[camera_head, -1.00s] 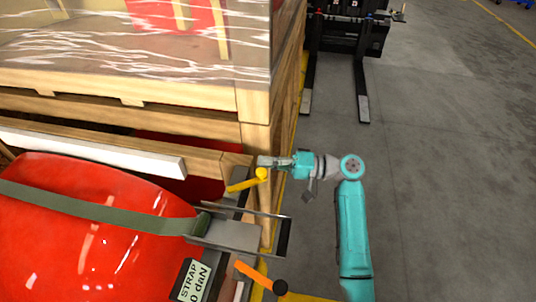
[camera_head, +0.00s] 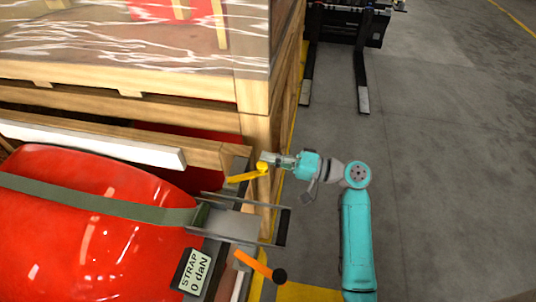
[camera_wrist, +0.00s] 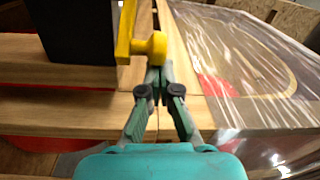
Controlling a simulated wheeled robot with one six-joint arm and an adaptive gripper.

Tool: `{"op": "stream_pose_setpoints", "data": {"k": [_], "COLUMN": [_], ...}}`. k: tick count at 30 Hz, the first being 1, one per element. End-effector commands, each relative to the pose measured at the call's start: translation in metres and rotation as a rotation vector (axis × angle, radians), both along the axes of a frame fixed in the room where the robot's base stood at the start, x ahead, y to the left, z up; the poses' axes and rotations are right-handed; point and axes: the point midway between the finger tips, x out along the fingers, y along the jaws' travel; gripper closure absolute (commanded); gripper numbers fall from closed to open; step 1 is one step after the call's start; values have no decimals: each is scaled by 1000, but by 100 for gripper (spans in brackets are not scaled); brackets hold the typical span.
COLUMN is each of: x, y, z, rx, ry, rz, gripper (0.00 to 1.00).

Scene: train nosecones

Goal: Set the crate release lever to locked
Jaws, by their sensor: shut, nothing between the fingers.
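A yellow lever (camera_head: 245,177) with a round yellow knob (camera_head: 263,169) sits at the corner of the red nosecone's cradle, beside the wooden crate. Its arm points left and slightly toward the front from the knob. In the wrist view the yellow lever (camera_wrist: 126,28) stands against a dark block, with its knob (camera_wrist: 152,46) to the right. My gripper (camera_head: 266,158) is at the knob; its fingertips (camera_wrist: 156,72) are closed together, empty, just by the knob. Contact is hard to tell. An orange lever (camera_head: 252,264) with a black knob is nearer the front.
A wooden crate (camera_head: 180,83) with clear wrapping stands behind the lever. The red nosecone (camera_head: 90,230) lies under a green strap (camera_head: 100,200), with a metal ratchet (camera_head: 240,222) and a strap label (camera_head: 194,272). Forklift forks (camera_head: 362,90) lie behind. The floor at right is open.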

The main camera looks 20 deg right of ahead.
Motion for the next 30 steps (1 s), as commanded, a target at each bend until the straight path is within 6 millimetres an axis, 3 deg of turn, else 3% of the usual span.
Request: {"op": "stream_pose_setpoints", "data": {"k": [4,15,30], "x": [-15,-42,-57], "y": [2,8,16], "z": [-1,-1,-1], "rx": [0,0,-1], "ry": [1,1,3], "rz": [-105,-104,-97], "gripper": [100,100,100]}}
